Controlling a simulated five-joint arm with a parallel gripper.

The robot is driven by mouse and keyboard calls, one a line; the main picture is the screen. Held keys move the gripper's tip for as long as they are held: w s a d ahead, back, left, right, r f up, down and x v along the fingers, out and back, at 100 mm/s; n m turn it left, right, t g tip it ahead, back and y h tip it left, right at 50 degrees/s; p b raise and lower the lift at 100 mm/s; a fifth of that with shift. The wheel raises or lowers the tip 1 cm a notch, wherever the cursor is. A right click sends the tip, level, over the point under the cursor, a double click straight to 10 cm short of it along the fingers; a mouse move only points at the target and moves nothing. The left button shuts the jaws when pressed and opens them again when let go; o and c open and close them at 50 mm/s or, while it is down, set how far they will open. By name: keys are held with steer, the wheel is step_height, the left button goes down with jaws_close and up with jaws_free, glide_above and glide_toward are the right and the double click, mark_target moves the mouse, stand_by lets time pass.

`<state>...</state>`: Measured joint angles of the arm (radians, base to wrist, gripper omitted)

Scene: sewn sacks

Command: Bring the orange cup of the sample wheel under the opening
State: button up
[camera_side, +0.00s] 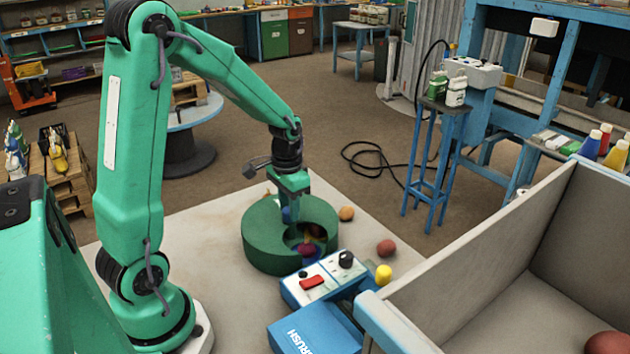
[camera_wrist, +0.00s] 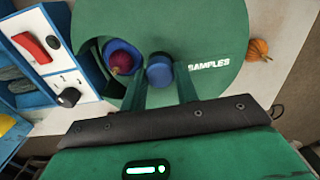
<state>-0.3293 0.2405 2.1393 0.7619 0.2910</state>
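The sample wheel is a green drum (camera_side: 268,240) with a flat green lid, lettered SAMPLES in the wrist view (camera_wrist: 215,35). A round opening in the lid shows a blue cup (camera_wrist: 108,48) with a dark red ball (camera_wrist: 122,63) in it. The opening also shows in the side view, with small patches of several colours inside. I cannot make out the orange cup for certain. A blue knob (camera_wrist: 160,72) stands on the lid beside the opening. My gripper (camera_wrist: 161,68) points down at it, one finger on each side, with no clear gap.
A white and blue control box (camera_side: 318,282) with a red switch and black knob stands against the drum's front right. A large grey bin (camera_side: 480,235) is at right.

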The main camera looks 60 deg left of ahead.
steer(key=shift+n, duration=0.8)
jaws_close()
steer(key=shift+n, duration=2.9)
steer(key=shift+r+n, duration=0.1)
steer(key=shift+n, duration=3.4)
steer(key=o, duration=1.1)
jaws_free()
steer(key=shift+r, duration=3.9)
